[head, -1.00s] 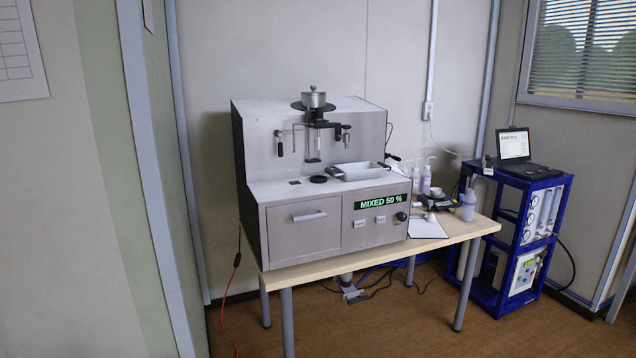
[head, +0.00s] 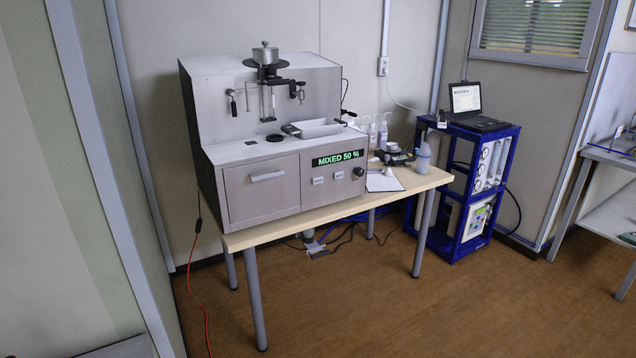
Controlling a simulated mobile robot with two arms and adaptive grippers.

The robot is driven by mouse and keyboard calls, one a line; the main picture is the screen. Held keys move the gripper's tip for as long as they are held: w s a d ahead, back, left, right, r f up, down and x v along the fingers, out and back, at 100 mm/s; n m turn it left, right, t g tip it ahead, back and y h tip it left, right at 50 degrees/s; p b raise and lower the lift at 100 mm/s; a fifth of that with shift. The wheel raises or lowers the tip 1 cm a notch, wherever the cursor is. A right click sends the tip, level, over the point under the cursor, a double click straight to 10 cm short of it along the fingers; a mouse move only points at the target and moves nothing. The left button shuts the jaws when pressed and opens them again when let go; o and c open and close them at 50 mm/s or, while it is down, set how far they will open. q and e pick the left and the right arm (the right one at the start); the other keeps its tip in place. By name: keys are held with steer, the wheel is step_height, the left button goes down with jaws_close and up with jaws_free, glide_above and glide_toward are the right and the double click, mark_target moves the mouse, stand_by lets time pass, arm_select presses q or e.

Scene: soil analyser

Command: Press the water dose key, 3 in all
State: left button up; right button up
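The soil analyser (head: 262,140) is a grey metal box with a raised back, standing on a wooden table in the head view. Its display (head: 338,158) reads "MIXED 50 %" in green. Below the display are two small pale keys, a left key (head: 318,181) and a right key (head: 339,176); their labels are too small to read surely, so I cannot tell which is the water dose key. A dark round knob (head: 359,172) sits to their right. Neither of my grippers is in view.
The table (head: 290,224) has free floor (head: 350,300) in front. A blue rack (head: 462,190) with a laptop (head: 470,105) stands to its right. Bottles (head: 378,132) and a paper sheet (head: 383,183) lie right of the analyser. An orange cable (head: 193,262) hangs at the left.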

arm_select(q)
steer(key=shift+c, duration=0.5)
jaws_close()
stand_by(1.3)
